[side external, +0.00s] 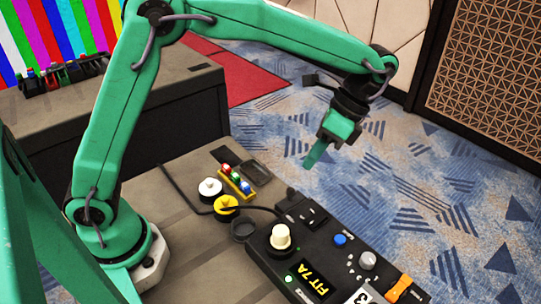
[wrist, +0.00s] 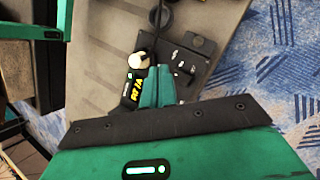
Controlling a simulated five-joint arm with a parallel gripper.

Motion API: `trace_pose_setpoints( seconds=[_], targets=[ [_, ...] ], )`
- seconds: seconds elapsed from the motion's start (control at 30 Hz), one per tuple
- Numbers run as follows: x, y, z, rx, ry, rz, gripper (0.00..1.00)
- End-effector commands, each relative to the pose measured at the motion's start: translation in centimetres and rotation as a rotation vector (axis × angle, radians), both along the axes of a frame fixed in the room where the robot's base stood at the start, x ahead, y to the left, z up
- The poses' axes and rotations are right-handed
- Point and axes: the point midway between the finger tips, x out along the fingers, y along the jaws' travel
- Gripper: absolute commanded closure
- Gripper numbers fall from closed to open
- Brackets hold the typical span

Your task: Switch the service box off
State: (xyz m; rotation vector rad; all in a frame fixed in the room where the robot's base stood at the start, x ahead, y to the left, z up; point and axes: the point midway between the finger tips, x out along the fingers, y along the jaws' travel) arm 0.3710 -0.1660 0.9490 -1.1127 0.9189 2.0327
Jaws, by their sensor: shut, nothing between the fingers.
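The service box looks to be the long black box (side external: 325,232) on the bench in the side view. It carries a cream knob (side external: 280,237), a yellow "FIT 7A" label (side external: 314,279), a blue button (side external: 340,240), a grey knob (side external: 367,260) and an orange switch (side external: 398,288) near the picture's lower right. The switch's position is hard to tell. A small green light (side external: 288,279) shows near the label. My gripper (side external: 311,166) is shut and empty, above and apart from the box. In the wrist view its fingers (wrist: 171,72) hide part of the box (wrist: 187,60).
A white round piece (side external: 210,188), a yellow round piece (side external: 226,207) and a yellow strip with coloured knobs (side external: 236,181) sit left of the box. A dark cable runs among them. A dark cabinet (side external: 130,115) stands behind. Open patterned floor lies right.

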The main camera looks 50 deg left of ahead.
Motion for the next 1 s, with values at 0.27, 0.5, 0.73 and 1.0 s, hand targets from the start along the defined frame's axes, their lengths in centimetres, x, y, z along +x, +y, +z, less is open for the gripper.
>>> trace_pose_setpoints(
  seconds=[0.27,0.5,0.73,1.0],
  targets=[
    [0.6,-2.5,-2.5,0.017,0.119,-0.106,1.0],
    [0.8,-3.4,-3.3,0.023,0.162,-0.144,1.0],
    [0.7,-3.5,-3.4,0.023,0.166,-0.146,1.0],
    [0.8,-3.5,-3.5,0.022,0.165,-0.146,1.0]
  ],
)
